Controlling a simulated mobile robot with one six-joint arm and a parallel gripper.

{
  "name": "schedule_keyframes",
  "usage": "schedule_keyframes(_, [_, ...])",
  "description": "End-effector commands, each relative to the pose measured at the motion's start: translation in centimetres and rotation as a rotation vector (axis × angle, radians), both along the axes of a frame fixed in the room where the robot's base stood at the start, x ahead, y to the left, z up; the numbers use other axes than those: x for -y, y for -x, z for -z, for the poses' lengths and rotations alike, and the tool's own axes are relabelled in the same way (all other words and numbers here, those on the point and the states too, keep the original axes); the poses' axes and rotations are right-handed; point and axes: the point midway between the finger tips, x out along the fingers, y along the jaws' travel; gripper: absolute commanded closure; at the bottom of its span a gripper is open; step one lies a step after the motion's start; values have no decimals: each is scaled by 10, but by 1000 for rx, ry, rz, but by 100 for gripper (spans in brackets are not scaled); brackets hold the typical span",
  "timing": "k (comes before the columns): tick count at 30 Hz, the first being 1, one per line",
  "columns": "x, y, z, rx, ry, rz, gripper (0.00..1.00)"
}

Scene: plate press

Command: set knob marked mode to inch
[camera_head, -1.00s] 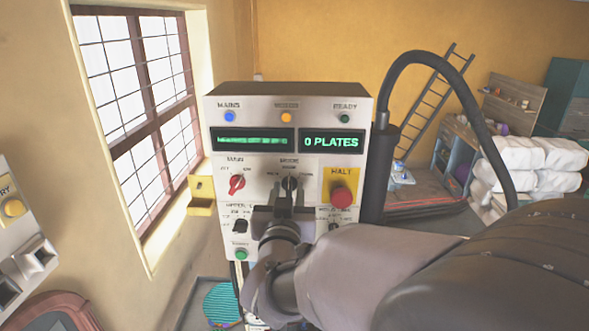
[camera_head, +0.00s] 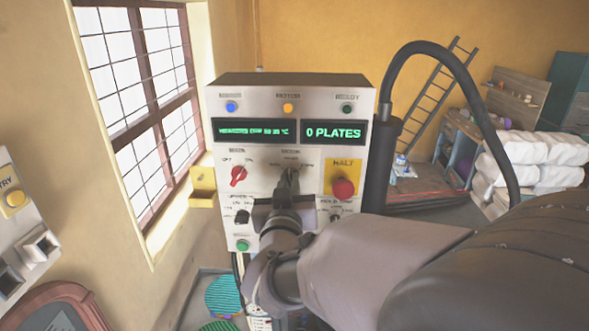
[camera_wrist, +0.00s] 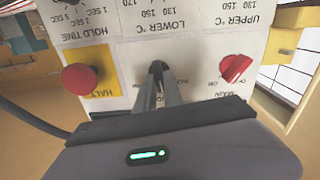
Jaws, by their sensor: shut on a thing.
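The press panel (camera_head: 258,171) stands ahead, with a row of knobs and labels. The dark mode knob (camera_wrist: 156,67) is on the panel between the red main knob (camera_head: 238,176) and the halt button (camera_head: 343,188). My gripper (camera_head: 288,179) reaches it from below and is shut on it; the fingers also show in the wrist view (camera_wrist: 157,88). The fingers hide much of the knob and its lower surroundings. The small labels around it are blurred, so I cannot tell which mark the knob points to.
The red halt button sits on a yellow plate close to the right of the knob. Lower knobs and a green button (camera_head: 242,245) are beside my gripper. A thick black hose (camera_head: 440,50) arches right of the panel. A window (camera_head: 140,90) is at left.

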Motion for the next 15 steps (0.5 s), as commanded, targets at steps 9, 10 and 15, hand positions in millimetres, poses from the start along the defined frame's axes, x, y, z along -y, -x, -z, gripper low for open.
schedule_keyframes(9, [-1,0,1,-9,280,0,100])
schedule_keyframes(10, [-2,0,1,-10,309,0,100])
schedule_keyframes(15, [-2,0,1,-16,465,0,100])
